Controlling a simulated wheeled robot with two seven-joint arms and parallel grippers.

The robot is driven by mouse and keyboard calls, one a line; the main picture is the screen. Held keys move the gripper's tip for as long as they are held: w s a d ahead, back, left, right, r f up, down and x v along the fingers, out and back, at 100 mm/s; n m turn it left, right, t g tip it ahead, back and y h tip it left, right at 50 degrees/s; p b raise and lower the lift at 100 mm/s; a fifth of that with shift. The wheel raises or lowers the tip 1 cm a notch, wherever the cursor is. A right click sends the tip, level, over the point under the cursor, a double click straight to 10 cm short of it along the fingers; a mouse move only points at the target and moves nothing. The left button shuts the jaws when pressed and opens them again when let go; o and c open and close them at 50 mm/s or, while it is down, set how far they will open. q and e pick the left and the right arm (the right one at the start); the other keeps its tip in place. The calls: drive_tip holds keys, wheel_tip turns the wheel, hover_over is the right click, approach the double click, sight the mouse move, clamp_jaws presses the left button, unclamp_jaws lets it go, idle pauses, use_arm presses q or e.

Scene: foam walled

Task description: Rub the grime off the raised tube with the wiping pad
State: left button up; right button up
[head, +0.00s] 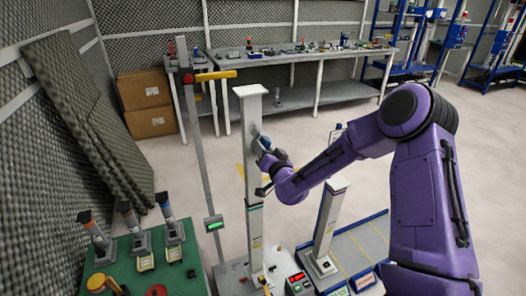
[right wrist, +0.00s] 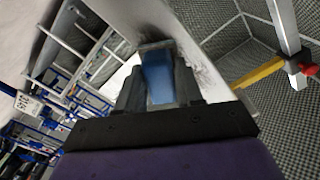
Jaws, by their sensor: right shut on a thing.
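The raised tube (head: 252,180) is a pale, square upright post with a flat cap, in the middle of the head view. In the right wrist view the tube (right wrist: 224,82) slants across the picture, with dark grime (right wrist: 207,70) on the face before me. My right gripper (head: 264,152) is at the tube's right side, at its upper half. It is shut on the wiping pad (right wrist: 158,76), a blue block with a grey front edge. The pad's front appears to be against the grimy face; the exact contact is hidden. My left gripper is out of view.
A shorter post (head: 328,215) stands right of the tube. A thin stand with a yellow bar (head: 215,76) is behind it. A green table (head: 130,252) with several small fixtures is at lower left. A long workbench (head: 290,56) and blue racks (head: 405,70) stand behind; open floor lies between.

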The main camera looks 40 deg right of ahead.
sight(261, 136)
drive_tip(key=shift+r, duration=0.5)
drive_tip(key=shift+a+f, duration=0.1)
drive_tip(key=shift+a, duration=0.1)
drive_tip(key=shift+w+a+b, duration=0.25)
drive_tip(key=shift+a, duration=0.65)
drive_tip(key=shift+w+a+b, duration=0.25)
drive_tip(key=shift+a, duration=0.65)
wheel_tip(261, 136, up, 2)
drive_tip(key=shift+r+p, duration=0.2)
drive_tip(key=shift+p, duration=0.85)
drive_tip(key=shift+s+d, duration=0.2)
drive_tip(key=shift+d, duration=0.85)
drive_tip(key=shift+s+d, duration=0.2)
drive_tip(key=shift+d, duration=0.8)
wheel_tip(261, 136, up, 2)
drive_tip(key=p, duration=0.2)
drive_tip(key=shift+r+p, duration=0.15)
drive_tip(key=shift+p, duration=0.15)
drive_tip(key=shift+a, duration=0.2)
drive_tip(key=shift+w+a+f+b, duration=0.1)
drive_tip(key=shift+w+a+b, duration=0.15)
drive_tip(key=shift+a, duration=0.4)
drive_tip(key=shift+w+a+f+b, duration=0.1)
drive_tip(key=shift+w+a+b, duration=0.1)
drive_tip(key=shift+a, duration=0.4)
drive_tip(key=shift+a+r, duration=0.1)
drive_tip(key=shift+a, duration=0.45)
drive_tip(key=shift+v, duration=2.95)
